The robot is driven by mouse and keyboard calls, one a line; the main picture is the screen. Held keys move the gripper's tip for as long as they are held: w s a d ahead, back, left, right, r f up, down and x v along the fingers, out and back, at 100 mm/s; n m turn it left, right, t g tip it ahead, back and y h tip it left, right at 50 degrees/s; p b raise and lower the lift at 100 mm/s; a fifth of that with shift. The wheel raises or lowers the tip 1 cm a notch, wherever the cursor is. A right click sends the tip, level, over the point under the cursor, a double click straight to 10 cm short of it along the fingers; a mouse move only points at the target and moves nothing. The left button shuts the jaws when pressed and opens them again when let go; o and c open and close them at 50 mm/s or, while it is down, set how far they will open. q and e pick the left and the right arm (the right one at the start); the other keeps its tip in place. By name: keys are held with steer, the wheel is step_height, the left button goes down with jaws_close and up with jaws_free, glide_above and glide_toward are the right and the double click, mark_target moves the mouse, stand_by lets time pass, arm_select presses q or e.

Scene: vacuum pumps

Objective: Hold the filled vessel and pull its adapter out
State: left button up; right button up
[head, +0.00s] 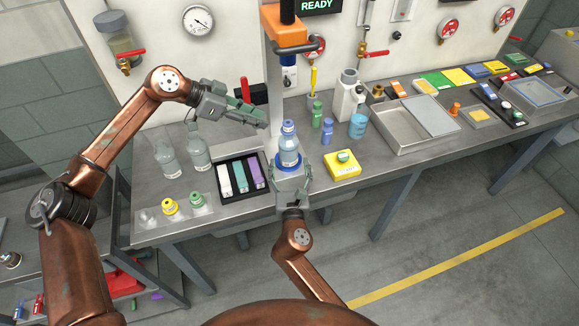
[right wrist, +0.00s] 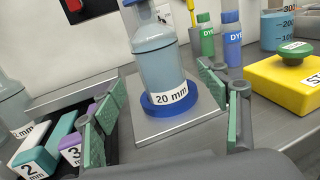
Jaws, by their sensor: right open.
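The filled vessel (head: 289,146) is a clear bottle of pale blue-grey liquid, upright in a blue ring (head: 287,166). In the right wrist view the vessel (right wrist: 158,62) bears a "20 mm" label, and its blue ring (right wrist: 170,104) sits on a metal plate. A blue piece, apparently the adapter (head: 288,127), is on its top; the wrist view cuts most of it off. My right gripper (head: 289,172) is open, its green-padded fingers on either side in front of the vessel, apart from it. My left gripper (head: 257,106) appears open and empty, up and left of the vessel.
A black tray (head: 245,198) of labelled blocks lies left of the vessel, close to my right gripper's left finger. A yellow box (head: 342,166) with a green button stands right. Dye bottles (head: 327,131) stand behind right. A column (head: 273,85) rises behind the vessel.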

mark_target(288, 149)
steer(key=w, duration=0.7)
steer(key=shift+w+a, duration=0.15)
steer(key=shift+a, duration=0.05)
steer(key=shift+c, duration=0.3)
